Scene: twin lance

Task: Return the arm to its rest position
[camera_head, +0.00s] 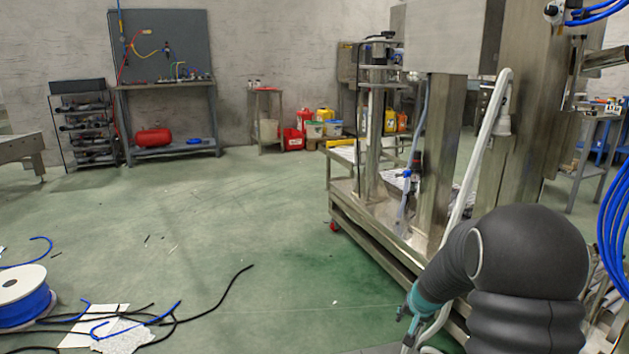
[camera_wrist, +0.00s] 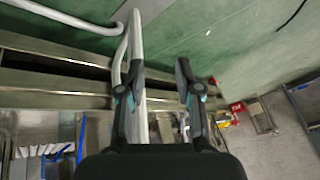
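My arm shows at the lower right of the head view, dark and bent. My gripper (camera_head: 410,303) points down and left, beside the steel machine frame. In the wrist view my gripper (camera_wrist: 158,70) has its two dark fingers well apart, with floor visible between them. A pale hose or lance (camera_head: 466,200) hangs down the machine and passes behind my arm. It also shows in the wrist view (camera_wrist: 136,45), beside and partly behind the left finger. I cannot tell whether it touches that finger.
The steel machine (camera_head: 437,150) stands close to my arm. Blue hoses (camera_head: 615,220) hang at the right edge. A cable spool (camera_head: 22,297) and loose cables (camera_head: 190,318) lie on the floor at lower left. The middle of the green floor is mostly clear.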

